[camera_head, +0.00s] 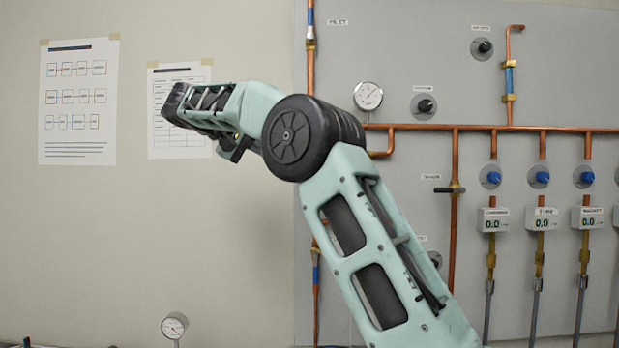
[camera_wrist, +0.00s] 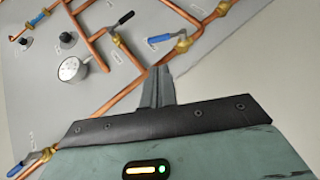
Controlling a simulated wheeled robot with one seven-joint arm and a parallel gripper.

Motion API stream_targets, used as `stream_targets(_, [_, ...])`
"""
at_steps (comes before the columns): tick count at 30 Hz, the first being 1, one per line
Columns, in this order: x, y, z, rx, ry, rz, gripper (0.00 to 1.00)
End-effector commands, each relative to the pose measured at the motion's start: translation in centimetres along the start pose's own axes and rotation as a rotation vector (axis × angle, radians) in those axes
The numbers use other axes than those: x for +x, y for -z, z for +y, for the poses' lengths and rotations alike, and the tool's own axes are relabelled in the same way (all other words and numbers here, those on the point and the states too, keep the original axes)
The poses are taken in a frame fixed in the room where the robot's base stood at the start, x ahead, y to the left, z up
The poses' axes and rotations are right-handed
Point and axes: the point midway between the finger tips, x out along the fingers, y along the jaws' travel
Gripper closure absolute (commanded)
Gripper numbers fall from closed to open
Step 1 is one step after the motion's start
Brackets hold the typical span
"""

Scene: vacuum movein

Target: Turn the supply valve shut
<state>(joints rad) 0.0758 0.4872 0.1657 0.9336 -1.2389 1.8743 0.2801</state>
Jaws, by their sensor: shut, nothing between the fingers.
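The left vertical copper pipe carries a blue-levered valve (camera_head: 310,38) at the top, beside a label reading INLET; its blue lever lies along the pipe. A lower blue-levered valve (camera_head: 315,252) is partly hidden behind my arm. The wrist view shows the upper one (camera_wrist: 32,160) at the lower left and the lower one (camera_wrist: 181,44) just above my fingers. I cannot read which is the supply valve. My gripper (camera_wrist: 159,72) is shut and empty, its tips appearing just below the lower valve, with no visible contact. In the head view its fingers cannot be made out.
A round gauge (camera_head: 368,96) and a black-levered valve (camera_head: 455,189) are on the panel, right of the left pipe. Several blue knobs and digital meters (camera_head: 493,220) line the right side. The wall left of the panel holds two papers (camera_head: 78,102). A small dial (camera_head: 174,325) stands low left.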

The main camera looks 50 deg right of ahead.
Motion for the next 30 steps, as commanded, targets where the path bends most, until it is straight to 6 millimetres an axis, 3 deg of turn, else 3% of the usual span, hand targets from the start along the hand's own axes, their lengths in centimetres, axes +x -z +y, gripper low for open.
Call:
stream_targets(5, [1.7,0.0,0.1,0.001,-0.007,-0.001,1.0])
stream_targets(21, [11.9,0.1,0.4,0.0,-0.005,-0.002,1.0])
stream_targets(30, [13.9,0.0,0.1,0.0,-0.003,0.0,1.0])
